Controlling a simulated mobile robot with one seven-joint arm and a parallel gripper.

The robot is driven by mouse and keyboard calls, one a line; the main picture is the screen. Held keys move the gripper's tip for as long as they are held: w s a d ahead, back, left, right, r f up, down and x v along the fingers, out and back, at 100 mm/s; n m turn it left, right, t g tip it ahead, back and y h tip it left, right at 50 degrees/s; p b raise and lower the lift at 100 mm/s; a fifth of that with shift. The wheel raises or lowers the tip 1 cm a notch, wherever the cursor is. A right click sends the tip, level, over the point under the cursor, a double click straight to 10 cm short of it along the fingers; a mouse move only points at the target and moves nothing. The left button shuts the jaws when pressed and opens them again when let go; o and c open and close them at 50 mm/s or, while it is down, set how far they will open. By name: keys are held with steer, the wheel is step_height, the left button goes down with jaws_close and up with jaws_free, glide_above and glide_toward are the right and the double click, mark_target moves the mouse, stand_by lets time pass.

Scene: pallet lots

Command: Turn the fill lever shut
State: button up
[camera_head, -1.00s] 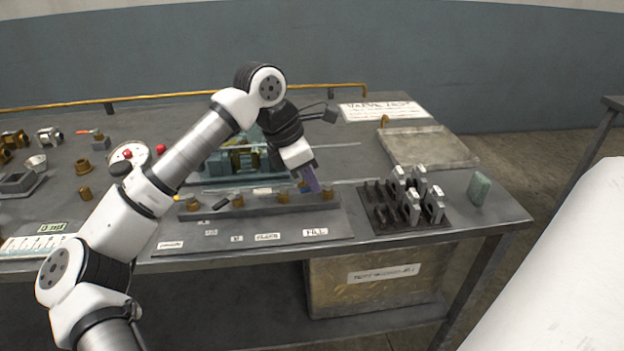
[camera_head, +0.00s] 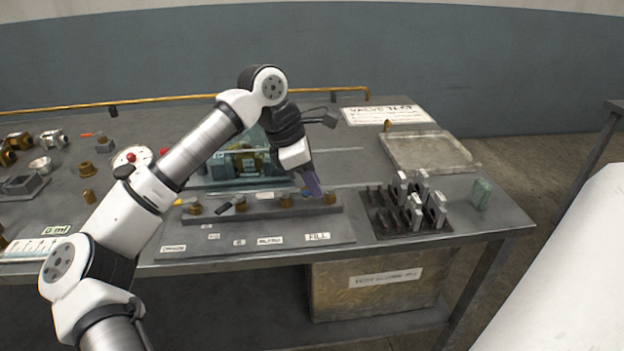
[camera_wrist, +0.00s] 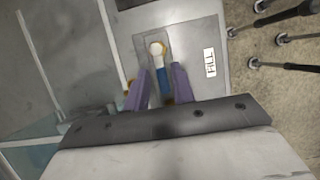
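The fill lever (camera_wrist: 164,80) has a blue handle and a pale round pivot, and sits on a grey plate beside the FILL label (camera_wrist: 209,63) in the wrist view. My gripper (camera_wrist: 160,72) has two purple fingers standing on either side of the blue handle. A gap shows on the left of the handle; the right finger is very close to it, and contact is unclear. In the head view my gripper (camera_head: 313,190) is above the right end of the valve strip, behind the FILL label (camera_head: 317,237). It mostly hides the lever there.
Several brass fittings line the valve strip (camera_head: 262,211) left of my gripper. A dark rack (camera_head: 383,222) with grey upright parts stands just right of the board. A shallow tray (camera_head: 425,138) lies at the back right. A glassy block (camera_head: 481,193) is near the right edge.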

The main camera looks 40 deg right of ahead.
steer(key=shift+o, duration=0.6)
steer(key=v, duration=1.3)
steer(key=shift+r, duration=0.35)
steer(key=shift+a, duration=0.1)
